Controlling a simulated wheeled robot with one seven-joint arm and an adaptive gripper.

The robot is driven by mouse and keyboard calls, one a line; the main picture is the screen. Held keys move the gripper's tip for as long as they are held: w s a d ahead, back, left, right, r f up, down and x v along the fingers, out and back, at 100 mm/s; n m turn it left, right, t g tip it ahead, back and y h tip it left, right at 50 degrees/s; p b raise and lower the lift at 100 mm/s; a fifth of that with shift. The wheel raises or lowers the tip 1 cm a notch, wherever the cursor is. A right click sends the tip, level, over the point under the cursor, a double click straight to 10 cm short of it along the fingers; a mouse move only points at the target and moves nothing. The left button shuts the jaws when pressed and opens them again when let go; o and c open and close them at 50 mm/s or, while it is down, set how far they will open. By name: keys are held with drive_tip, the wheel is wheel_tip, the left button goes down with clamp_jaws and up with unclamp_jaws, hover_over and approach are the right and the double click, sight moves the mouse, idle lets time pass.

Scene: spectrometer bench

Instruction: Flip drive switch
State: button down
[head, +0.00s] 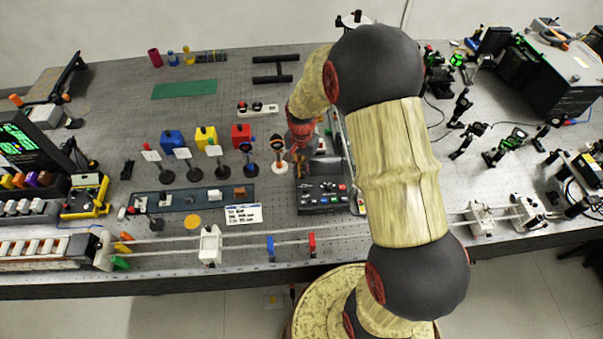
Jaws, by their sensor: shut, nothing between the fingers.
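A dark control box (325,197) with small coloured buttons and knobs sits near the middle of the bench. Its panel has white, red and blue parts, but I cannot tell which of them is the drive switch. My gripper (299,165) is shut and empty, pointing down over the back left part of this box. My forearm and wrist come in from the right and hide part of the area behind and right of the box. I cannot tell whether the fingertips touch anything.
Post-mounted discs (249,153) stand close left of my gripper. Blue (172,138), yellow (206,136) and red (241,133) blocks stand behind them. A rail with a white carriage (210,244) runs along the front. A white label card (243,214) lies left of the box.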

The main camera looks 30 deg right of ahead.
drive_tip(key=shift+f+b, duration=0.3)
drive_tip(key=shift+f, duration=0.3)
drive_tip(key=shift+r, duration=0.1)
idle(0.3)
drive_tip(key=shift+r+p, duration=2.35)
drive_tip(key=shift+r, duration=1.1)
